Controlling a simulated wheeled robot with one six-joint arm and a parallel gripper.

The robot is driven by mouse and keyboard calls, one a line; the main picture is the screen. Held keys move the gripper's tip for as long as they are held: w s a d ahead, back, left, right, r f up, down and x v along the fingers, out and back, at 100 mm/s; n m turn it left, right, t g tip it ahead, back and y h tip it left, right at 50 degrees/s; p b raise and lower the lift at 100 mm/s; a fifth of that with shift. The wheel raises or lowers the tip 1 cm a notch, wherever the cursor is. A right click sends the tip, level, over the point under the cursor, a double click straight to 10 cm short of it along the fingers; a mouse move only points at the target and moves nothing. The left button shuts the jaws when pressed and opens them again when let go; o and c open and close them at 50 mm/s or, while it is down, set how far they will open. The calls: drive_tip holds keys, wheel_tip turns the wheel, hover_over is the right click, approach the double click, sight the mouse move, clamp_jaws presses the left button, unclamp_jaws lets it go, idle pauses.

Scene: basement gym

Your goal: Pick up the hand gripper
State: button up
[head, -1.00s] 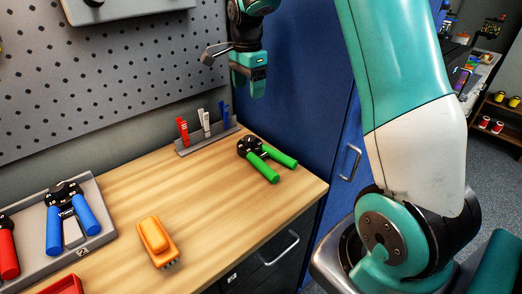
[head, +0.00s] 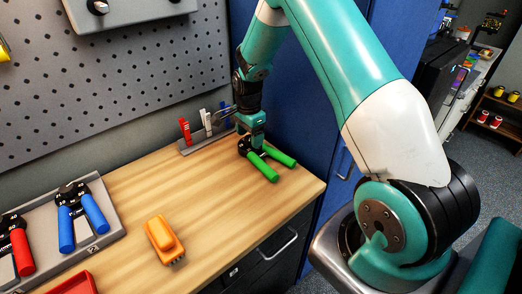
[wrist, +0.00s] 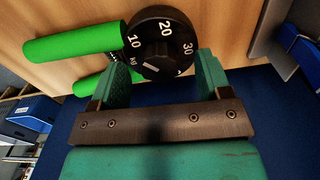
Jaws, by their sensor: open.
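A hand gripper with two green handles (head: 264,167) and a black dial head lies near the right end of the wooden bench. In the wrist view its green handle (wrist: 75,42) points left and its dial (wrist: 162,38) shows the numbers 10, 20 and 30. My gripper (head: 257,146) is above the dial end in the head view and hides part of it. In the wrist view my gripper (wrist: 163,75) is open, with the dial's near edge at the gap between the fingertips. I cannot tell whether the fingers touch it. Blue (head: 66,229) and red (head: 22,252) hand grippers lie at the left.
A grey tray (head: 112,217) holds the blue and red hand grippers. An orange brush (head: 163,238) lies mid-bench. A small rack (head: 205,142) with red, white and blue pieces stands close behind my gripper. A blue cabinet (head: 302,85) borders the bench's right side.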

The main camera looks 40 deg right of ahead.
drive_tip(key=shift+f, duration=0.4)
drive_tip(key=c, duration=1.1)
drive_tip(key=shift+r, duration=0.1)
